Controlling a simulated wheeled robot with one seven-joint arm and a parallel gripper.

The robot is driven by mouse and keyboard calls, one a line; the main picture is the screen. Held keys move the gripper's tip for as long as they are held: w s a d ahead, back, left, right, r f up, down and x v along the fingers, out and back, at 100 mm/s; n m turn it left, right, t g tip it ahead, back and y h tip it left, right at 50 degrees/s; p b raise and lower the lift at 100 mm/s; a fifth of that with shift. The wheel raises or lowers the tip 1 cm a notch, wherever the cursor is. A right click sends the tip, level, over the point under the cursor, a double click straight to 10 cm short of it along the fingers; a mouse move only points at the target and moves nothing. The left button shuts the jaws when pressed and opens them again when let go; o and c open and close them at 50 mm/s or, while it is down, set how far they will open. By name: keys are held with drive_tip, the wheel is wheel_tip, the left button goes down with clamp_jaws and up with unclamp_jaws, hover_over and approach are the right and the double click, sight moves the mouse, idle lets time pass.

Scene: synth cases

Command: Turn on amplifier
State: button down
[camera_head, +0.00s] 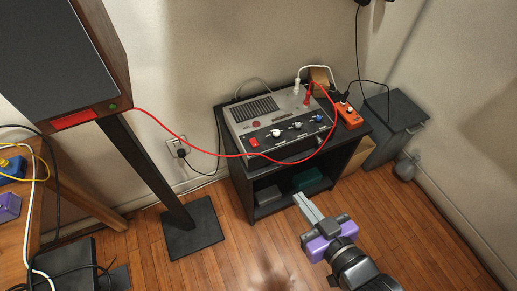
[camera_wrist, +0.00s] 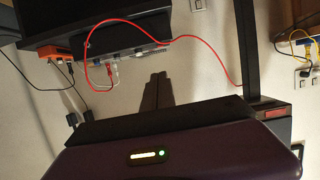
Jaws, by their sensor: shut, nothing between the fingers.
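The amplifier (camera_head: 262,106) is a grey box with a vented top, on a black shelf unit in the head view. Its dark front panel has a red switch (camera_head: 254,142) at the left end and several white and blue knobs to the right. I cannot tell the switch's position. My gripper (camera_head: 298,196) is shut and empty, in front of and below the amplifier, apart from it. In the wrist view, the gripper's dark fingers (camera_wrist: 157,92) are together. The amplifier's knobbed front (camera_wrist: 135,52) shows beyond them, upside down and partly dark.
A red cable (camera_head: 193,147) runs from the speaker (camera_head: 60,55) to the amplifier, looping before its front right. An orange power strip (camera_head: 349,116) lies right of the amplifier. The speaker stand (camera_head: 150,165) rises at left. Wooden floor (camera_head: 270,250) is open in front.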

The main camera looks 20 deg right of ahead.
drive_tip(key=w+b, duration=0.2)
drive_tip(key=w, duration=1.3)
drive_tip(key=shift+w+a, duration=0.15)
drive_tip(key=shift+a, duration=0.15)
drive_tip(key=b, duration=0.2)
hover_over(259, 152)
drive_tip(key=f, duration=0.1)
drive_tip(key=w+f, duration=0.1)
drive_tip(key=f, duration=0.1)
drive_tip(key=shift+f, duration=0.3)
drive_tip(key=f, duration=0.2)
drive_tip(key=shift+s+f, duration=0.45)
drive_tip(key=shift+f, duration=0.55)
